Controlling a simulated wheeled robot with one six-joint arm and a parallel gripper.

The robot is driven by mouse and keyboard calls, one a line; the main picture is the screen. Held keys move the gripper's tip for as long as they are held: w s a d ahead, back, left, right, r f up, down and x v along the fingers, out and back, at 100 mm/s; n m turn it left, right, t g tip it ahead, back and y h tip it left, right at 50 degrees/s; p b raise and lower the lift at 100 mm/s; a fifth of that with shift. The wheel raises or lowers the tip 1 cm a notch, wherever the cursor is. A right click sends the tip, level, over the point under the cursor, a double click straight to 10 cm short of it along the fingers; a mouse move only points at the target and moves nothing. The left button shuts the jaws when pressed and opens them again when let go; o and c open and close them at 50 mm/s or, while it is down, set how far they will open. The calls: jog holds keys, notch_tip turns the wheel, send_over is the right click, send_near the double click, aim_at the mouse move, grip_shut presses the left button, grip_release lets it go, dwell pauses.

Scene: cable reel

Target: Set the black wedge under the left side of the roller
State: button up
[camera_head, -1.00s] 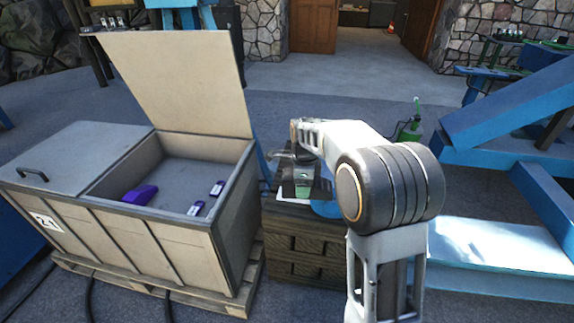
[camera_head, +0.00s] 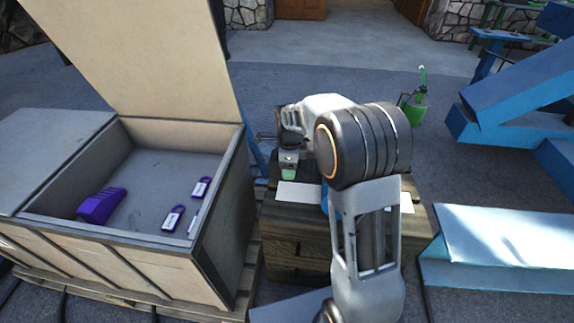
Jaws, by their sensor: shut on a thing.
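My gripper (camera_head: 290,142) is above the left part of a dark wooden crate, partly hidden behind my own arm. It is shut on a dark thing that appears to be the black wedge (camera_head: 290,155), whose shape is hard to make out. A small grey and green item (camera_head: 289,171) shows just below it, near white sheets on the crate top. I cannot make out the roller in this view.
The wooden crate (camera_head: 290,222) stands in the middle. A blue frame (camera_head: 515,100) and pale blue beam (camera_head: 500,250) stand at right. A green sprayer (camera_head: 414,108) stands behind.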

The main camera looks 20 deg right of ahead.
jog(key=shift+w+f, duration=0.1)
jog(key=shift+f, duration=0.2)
notch_tip(320, 180, down, 8)
jog(key=b, duration=0.7)
jog(key=shift+d+f+b, duration=0.1)
jog(key=shift+f+b, duration=0.1)
jog(key=shift+b, duration=0.1)
jog(key=shift+s+d+r, duration=0.2)
jog(key=shift+d, duration=0.2)
jog(key=shift+s+d+f+p, duration=0.1)
jog(key=shift+s+d+p, duration=0.15)
jog(key=shift+d, duration=0.35)
jog(key=shift+s+d+p, duration=0.15)
jog(key=shift+s+d, duration=0.15)
jog(key=shift+d, duration=0.3)
jog(key=o, duration=1.3)
jog(key=shift+f, duration=0.1)
jog(key=shift+o, duration=0.2)
